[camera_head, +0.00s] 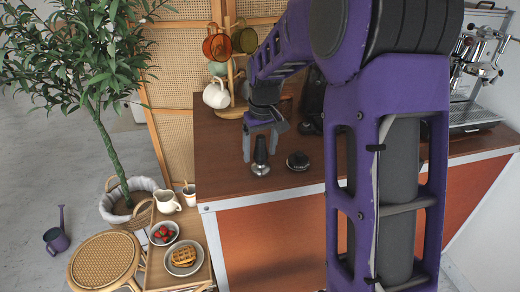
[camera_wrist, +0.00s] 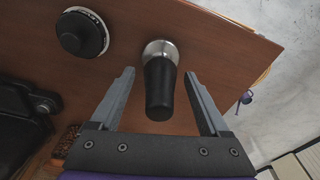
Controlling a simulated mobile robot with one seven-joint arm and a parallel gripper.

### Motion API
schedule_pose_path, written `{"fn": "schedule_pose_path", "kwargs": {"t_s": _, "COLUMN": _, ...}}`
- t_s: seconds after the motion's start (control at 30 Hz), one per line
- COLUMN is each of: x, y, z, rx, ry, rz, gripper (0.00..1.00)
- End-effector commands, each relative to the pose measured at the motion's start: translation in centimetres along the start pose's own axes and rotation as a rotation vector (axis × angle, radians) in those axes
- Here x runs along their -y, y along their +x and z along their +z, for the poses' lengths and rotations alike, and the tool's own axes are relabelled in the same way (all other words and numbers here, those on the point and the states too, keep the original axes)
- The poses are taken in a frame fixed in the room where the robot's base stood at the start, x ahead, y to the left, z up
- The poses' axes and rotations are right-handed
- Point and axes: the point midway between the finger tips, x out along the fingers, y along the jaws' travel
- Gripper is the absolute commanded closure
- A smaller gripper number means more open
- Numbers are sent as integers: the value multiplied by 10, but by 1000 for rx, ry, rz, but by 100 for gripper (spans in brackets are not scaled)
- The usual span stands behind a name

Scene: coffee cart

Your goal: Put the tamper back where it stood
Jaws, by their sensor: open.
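The tamper (camera_head: 261,156) stands upright on the brown counter, with a black handle and a round metal base. In the wrist view the tamper (camera_wrist: 160,82) shows between the two fingers, its handle toward the palm and its base beyond the fingertips. My gripper (camera_head: 260,149) is open around the tamper's handle. In the wrist view a gap shows between each finger of my gripper (camera_wrist: 158,74) and the handle. No mark for a former standing place shows.
A black round puck-like tool (camera_head: 298,161) sits on the counter (camera_head: 220,185) right of the tamper; it also shows in the wrist view (camera_wrist: 82,33). A mug tree with a white mug (camera_head: 216,93) stands behind. An espresso machine (camera_head: 478,95) stands far right. The counter's front edge is near.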

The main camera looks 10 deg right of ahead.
Motion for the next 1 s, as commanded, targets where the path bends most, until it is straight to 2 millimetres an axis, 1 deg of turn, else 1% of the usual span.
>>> {"fn": "schedule_pose_path", "kwargs": {"t_s": 0.17, "x": 0, "y": -7, "z": -1, "rx": -1, "ry": 0, "rz": 0, "gripper": 21}}
{"fn": "schedule_pose_path", "kwargs": {"t_s": 0.23, "x": 0, "y": -16, "z": -1, "rx": -1, "ry": 0, "rz": 1, "gripper": 21}}
{"fn": "schedule_pose_path", "kwargs": {"t_s": 0.37, "x": 0, "y": -43, "z": -2, "rx": -5, "ry": 0, "rz": 1, "gripper": 21}}
{"fn": "schedule_pose_path", "kwargs": {"t_s": 0.5, "x": 0, "y": -74, "z": -2, "rx": -5, "ry": 0, "rz": 1, "gripper": 21}}
{"fn": "schedule_pose_path", "kwargs": {"t_s": 0.6, "x": 0, "y": -94, "z": -1, "rx": -3, "ry": 0, "rz": 1, "gripper": 21}}
{"fn": "schedule_pose_path", "kwargs": {"t_s": 0.7, "x": 0, "y": -108, "z": -1, "rx": -2, "ry": 0, "rz": 0, "gripper": 21}}
{"fn": "schedule_pose_path", "kwargs": {"t_s": 0.83, "x": 0, "y": -120, "z": -1, "rx": -1, "ry": 0, "rz": 0, "gripper": 21}}
{"fn": "schedule_pose_path", "kwargs": {"t_s": 1.0, "x": 0, "y": -124, "z": 0, "rx": 0, "ry": 0, "rz": 0, "gripper": 21}}
